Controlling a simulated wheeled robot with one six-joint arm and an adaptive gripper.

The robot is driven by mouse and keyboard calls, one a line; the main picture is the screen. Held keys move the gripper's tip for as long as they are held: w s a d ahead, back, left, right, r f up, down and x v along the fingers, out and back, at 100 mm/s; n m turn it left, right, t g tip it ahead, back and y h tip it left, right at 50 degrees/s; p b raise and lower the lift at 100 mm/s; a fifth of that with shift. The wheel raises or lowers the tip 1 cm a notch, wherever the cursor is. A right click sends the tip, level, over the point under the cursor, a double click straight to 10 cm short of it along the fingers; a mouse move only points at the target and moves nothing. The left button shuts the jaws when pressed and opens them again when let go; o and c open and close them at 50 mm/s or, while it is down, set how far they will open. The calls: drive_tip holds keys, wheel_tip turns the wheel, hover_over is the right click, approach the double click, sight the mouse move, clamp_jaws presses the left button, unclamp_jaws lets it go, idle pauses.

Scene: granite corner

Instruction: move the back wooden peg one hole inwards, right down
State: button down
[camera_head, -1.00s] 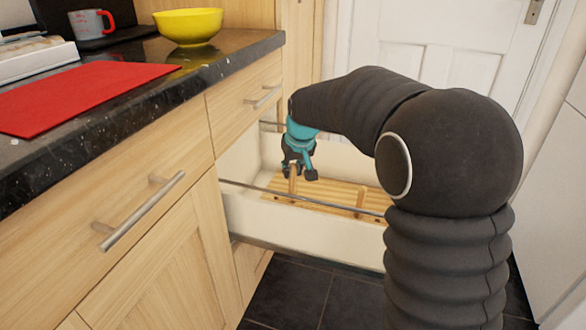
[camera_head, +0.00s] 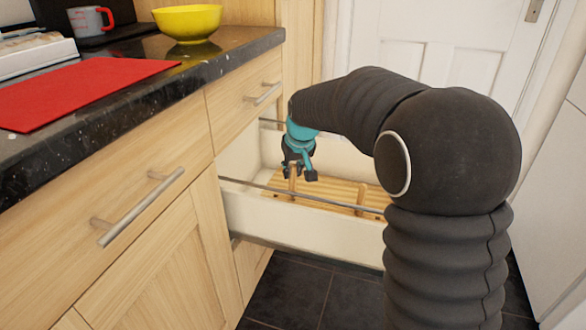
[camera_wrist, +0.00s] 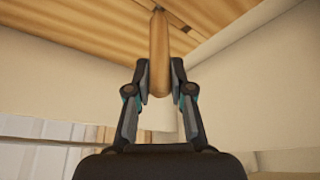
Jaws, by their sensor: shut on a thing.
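My gripper (camera_head: 297,172) is low inside the open drawer, shut on a wooden peg (camera_head: 292,186). In the wrist view, the two fingers of my gripper (camera_wrist: 159,82) press on both sides of the same peg (camera_wrist: 159,50). The far end of the peg meets the slatted wooden board (camera_wrist: 75,28) close to a dark hole. I cannot tell how deep it sits. Another dark hole (camera_wrist: 189,31) shows beside it. In the head view, a second wooden peg (camera_head: 361,196) stands upright on the board (camera_head: 330,188), to the right and clear of my gripper.
The drawer's front-side wall (camera_head: 300,220) and a metal rail (camera_head: 330,200) run before the board. Pale drawer walls (camera_wrist: 255,80) rise close around my gripper. The counter (camera_head: 235,55) with a red mat (camera_head: 80,90) and yellow bowl (camera_head: 188,24) is at left.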

drive_tip(key=shift+f+b, duration=0.5)
drive_tip(key=shift+f, duration=0.35)
drive_tip(key=c, duration=0.9)
unclamp_jaws()
drive_tip(key=shift+c, duration=0.2)
drive_tip(key=v, duration=1.2)
